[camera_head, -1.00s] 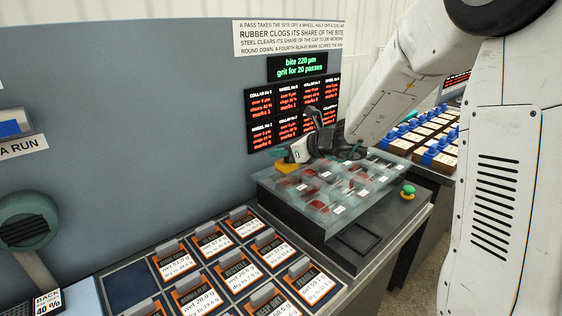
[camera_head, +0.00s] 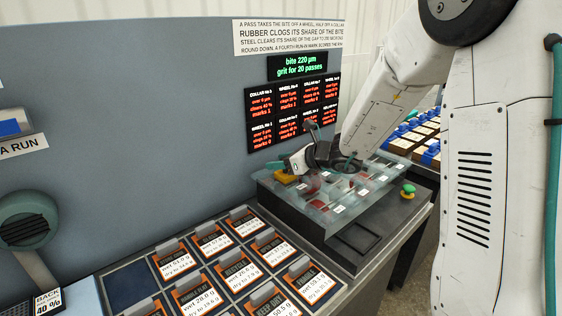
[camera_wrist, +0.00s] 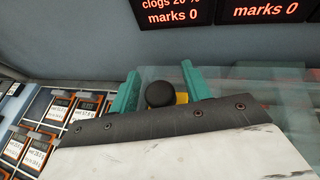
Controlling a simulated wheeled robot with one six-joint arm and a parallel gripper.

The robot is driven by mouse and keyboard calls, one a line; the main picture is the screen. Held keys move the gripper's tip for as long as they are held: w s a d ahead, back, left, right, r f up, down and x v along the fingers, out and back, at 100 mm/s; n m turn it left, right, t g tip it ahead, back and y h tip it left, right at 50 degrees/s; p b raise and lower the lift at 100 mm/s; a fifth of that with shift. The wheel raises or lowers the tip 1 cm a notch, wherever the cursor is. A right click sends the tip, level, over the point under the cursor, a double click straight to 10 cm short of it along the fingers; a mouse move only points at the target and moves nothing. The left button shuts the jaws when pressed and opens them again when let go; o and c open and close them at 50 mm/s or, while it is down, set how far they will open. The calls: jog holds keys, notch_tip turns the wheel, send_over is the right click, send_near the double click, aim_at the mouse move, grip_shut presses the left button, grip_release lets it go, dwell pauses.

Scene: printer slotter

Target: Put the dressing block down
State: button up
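The dressing block (camera_head: 286,178) looks yellow and shows under my gripper (camera_head: 283,166) at the back left corner of the slotter. In the wrist view, my gripper's teal fingers (camera_wrist: 160,88) stand apart on either side of a round black knob (camera_wrist: 160,94). Some yellow of the block (camera_wrist: 182,98) shows beside the knob, against the right finger. My gripper appears shut on the block. The block's underside is hidden, so I cannot tell whether it touches the surface below.
A clear cover (camera_head: 340,205) lies over the slotter's dark bed, just right of the block. A green button (camera_head: 408,189) is at its right edge. A rack of labelled cards (camera_head: 215,243) stands in front. A grey panel with red displays (camera_head: 288,108) rises close behind.

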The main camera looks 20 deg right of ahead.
jog(key=shift+s+d+r, duration=0.1)
jog(key=shift+r, duration=0.15)
jog(key=v, duration=1.2)
jog(key=s+a+r+n+g, duration=0.1)
jog(key=s+a+n+g, duration=0.3)
jog(key=s+a+n, duration=0.35)
jog(key=s+a+r+n+g, duration=0.2)
jog(key=s+a+n+g, duration=0.2)
jog(key=s+n, duration=0.55)
jog(key=s+d+n+h, duration=0.4)
jog(key=s+n, duration=0.1)
jog(key=s, duration=0.2)
jog(key=s+d+n+g+h, duration=0.1)
jog(key=s+d+n+h, duration=0.2)
jog(key=s+n, duration=0.3)
jog(key=shift+s+d+f+n+g+h, duration=0.3)
jog(key=shift+s+d+f+h, duration=0.15)
jog(key=shift+s, duration=0.5)
